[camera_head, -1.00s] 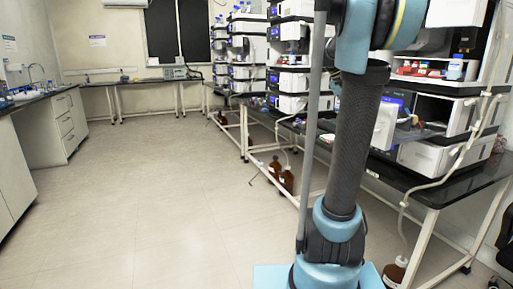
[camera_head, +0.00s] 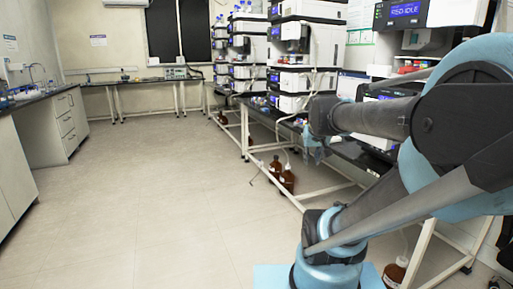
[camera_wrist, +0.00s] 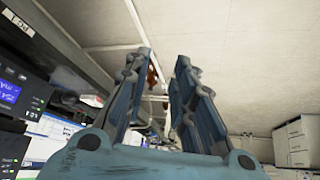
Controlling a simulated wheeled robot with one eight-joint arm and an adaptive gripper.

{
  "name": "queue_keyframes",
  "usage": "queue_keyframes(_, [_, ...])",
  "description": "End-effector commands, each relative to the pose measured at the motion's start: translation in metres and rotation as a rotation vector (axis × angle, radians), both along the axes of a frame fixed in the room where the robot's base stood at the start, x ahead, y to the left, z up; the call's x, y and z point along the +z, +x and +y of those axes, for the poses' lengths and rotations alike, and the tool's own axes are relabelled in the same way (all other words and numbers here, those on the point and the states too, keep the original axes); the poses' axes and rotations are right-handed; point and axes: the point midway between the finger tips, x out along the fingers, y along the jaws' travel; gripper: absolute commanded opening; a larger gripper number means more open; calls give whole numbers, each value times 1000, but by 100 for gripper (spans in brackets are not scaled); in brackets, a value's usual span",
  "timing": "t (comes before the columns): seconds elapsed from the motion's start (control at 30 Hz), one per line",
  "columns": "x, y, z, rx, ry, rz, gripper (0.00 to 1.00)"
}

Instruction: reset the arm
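My gripper (camera_wrist: 164,62) shows in the wrist view with its two blue-grey fingers apart and nothing between them. The floor and brown bottles show beyond the gap. In the head view my gripper (camera_head: 316,152) hangs at the end of my bent arm, near the front edge of the dark bench. Its fingers are small and partly unclear there. My arm is folded, with its elbow at the right and its forearm reaching left.
Column stacks (camera_head: 303,62) of white instruments stand on the dark bench along the right. Brown bottles (camera_head: 287,180) stand on the floor under it. White cabinets (camera_head: 66,125) line the left. The floor (camera_head: 150,190) between is clear.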

Motion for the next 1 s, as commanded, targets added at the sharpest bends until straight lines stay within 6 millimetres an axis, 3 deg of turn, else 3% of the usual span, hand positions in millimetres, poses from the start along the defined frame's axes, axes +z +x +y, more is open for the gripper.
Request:
queue_keyframes(0.23, [-18, -12, 17, 50, 31, -56, 24])
queue_keyframes(0.57, [-68, -76, 16, 52, 27, 132, 24])
queue_keyframes(0.8, [-108, -134, 15, 57, 27, 292, 24])
queue_keyframes(1.0, [-125, -162, 15, 59, 27, 371, 24])
